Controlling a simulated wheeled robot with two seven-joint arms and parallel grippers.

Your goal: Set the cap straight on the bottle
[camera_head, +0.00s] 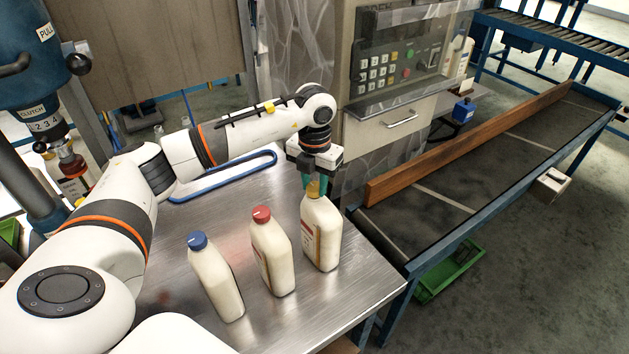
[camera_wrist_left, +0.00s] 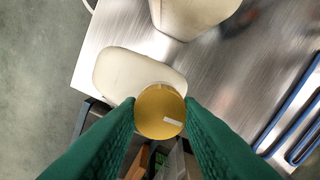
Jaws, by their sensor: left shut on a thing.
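A cream bottle (camera_head: 321,232) stands upright on the metal table at the right end of a row. Its yellow cap (camera_head: 314,188) is at the top of its neck. My left gripper (camera_head: 315,183) points down over this bottle, and its green fingers are shut on the cap. In the left wrist view the cap (camera_wrist_left: 160,111) lies between the two fingertips, with the bottle's body (camera_wrist_left: 135,76) behind it. The neck is hidden, so I cannot tell whether the cap is fully seated or slightly tilted. My right gripper is not in view.
A red-capped bottle (camera_head: 272,252) and a blue-capped bottle (camera_head: 216,278) stand to the left on the metal table (camera_head: 180,325). A blue rail handle (camera_head: 222,176) lies farther back. A conveyor (camera_head: 450,190) with a wooden side board runs along the right.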

